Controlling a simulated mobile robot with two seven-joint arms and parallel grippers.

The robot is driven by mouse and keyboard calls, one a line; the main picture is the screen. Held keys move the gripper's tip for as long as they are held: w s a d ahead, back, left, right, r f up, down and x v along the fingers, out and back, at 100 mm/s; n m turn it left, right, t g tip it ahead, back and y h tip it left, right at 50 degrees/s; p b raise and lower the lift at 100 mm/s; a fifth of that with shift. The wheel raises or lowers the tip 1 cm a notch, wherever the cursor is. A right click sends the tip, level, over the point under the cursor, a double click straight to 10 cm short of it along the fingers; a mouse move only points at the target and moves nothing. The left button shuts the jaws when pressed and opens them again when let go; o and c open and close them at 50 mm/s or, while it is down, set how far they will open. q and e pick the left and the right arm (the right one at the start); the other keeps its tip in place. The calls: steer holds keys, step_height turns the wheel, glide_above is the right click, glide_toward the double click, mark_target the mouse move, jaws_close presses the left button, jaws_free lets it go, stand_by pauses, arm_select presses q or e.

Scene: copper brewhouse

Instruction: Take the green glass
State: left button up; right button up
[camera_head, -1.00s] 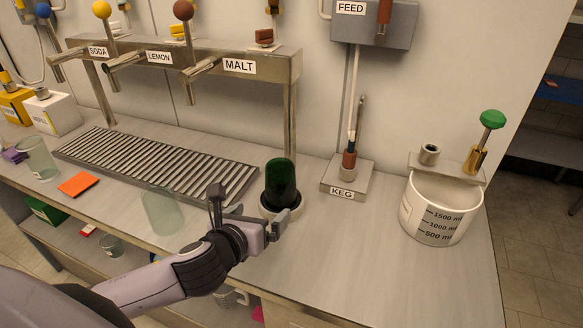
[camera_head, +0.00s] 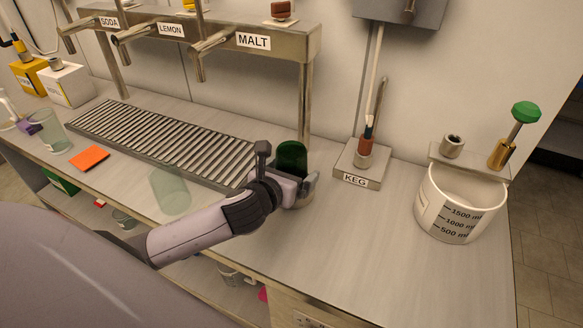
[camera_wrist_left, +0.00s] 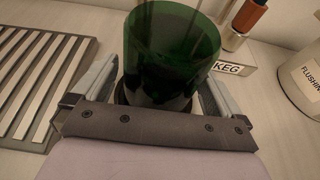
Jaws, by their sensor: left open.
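The green glass (camera_head: 291,155) is a dark green see-through cup standing upright on a pale round base on the counter, to the right of the drip grate. In the head view my left gripper and wrist hide its lower part. My left gripper (camera_head: 290,187) is open and right at the glass. In the left wrist view the green glass (camera_wrist_left: 170,50) stands between the two fingers of the left gripper (camera_wrist_left: 157,88), one finger on each side. I cannot tell whether either finger touches it. My right gripper is not in view.
The drip grate (camera_head: 160,140) lies left of the glass under the taps. A clear glass (camera_head: 170,192) and an orange card (camera_head: 90,158) are on the counter to the left. The KEG block (camera_head: 357,165) stands close on the right, and a white measuring bucket (camera_head: 458,205) beyond.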

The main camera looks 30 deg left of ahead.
arm_select(q)
steer(key=shift+w+f, duration=0.1)
steer(key=shift+w, duration=0.2)
